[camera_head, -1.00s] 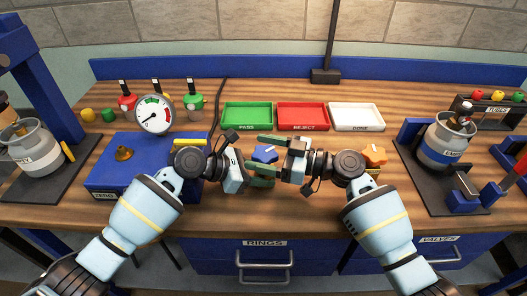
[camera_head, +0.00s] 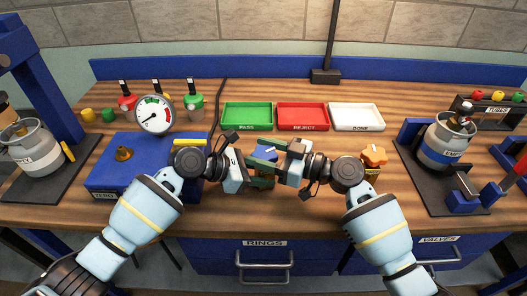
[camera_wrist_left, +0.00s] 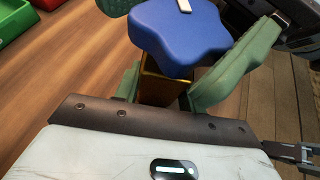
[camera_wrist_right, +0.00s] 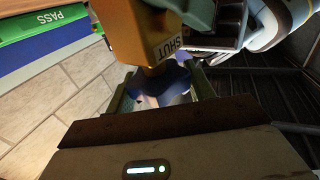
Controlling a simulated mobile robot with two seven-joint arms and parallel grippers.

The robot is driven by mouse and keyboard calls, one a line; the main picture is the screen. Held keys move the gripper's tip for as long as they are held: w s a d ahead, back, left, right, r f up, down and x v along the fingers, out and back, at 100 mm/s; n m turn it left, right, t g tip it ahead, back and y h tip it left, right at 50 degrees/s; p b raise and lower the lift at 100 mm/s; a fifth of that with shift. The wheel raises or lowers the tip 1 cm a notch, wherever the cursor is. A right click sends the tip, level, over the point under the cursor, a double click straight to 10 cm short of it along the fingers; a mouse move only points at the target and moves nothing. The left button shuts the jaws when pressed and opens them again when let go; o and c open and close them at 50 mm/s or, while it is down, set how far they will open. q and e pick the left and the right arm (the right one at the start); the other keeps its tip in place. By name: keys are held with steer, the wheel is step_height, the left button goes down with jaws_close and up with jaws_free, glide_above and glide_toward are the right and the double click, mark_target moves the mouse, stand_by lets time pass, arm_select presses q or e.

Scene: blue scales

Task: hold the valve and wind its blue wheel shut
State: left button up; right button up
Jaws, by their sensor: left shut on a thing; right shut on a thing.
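The valve has a brass-orange body (camera_wrist_left: 165,88) and a lobed blue wheel (camera_head: 264,153) with a white mark on top. My left gripper (camera_head: 262,182) is the lower one and is shut on the valve body. The left wrist view shows the body between its green fingers, just under the wheel (camera_wrist_left: 180,35). My right gripper (camera_head: 268,160) is shut on the blue wheel from the right. The right wrist view shows the wheel (camera_wrist_right: 160,84) between its fingers and the body (camera_wrist_right: 150,38) with the word SHUT. The grippers partly hide the valve in the head view.
Green PASS (camera_head: 247,116), red REJECT (camera_head: 302,117) and white DONE (camera_head: 356,117) trays stand behind the grippers. A blue box with a gauge (camera_head: 155,114) is at left. An orange-wheeled valve (camera_head: 373,155) lies beside my right arm. A canister stand (camera_head: 445,142) is at right.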

steer(key=m+t+h, duration=0.2)
steer(key=m+t, duration=0.1)
steer(key=t, duration=0.1)
steer(key=shift+f, duration=0.2)
steer(key=shift+m+t+h, duration=1.4)
steer(key=shift+t+h, duration=0.1)
steer(key=shift+h, duration=0.3)
steer(key=shift+m+t+h, duration=0.4)
steer(key=shift+m, duration=0.1)
steer(key=o, duration=0.7)
steer(key=shift+c, duration=0.2)
steer(key=o, duration=0.3)
steer(key=shift+d+r, duration=0.1)
steer(key=v, duration=1.2)
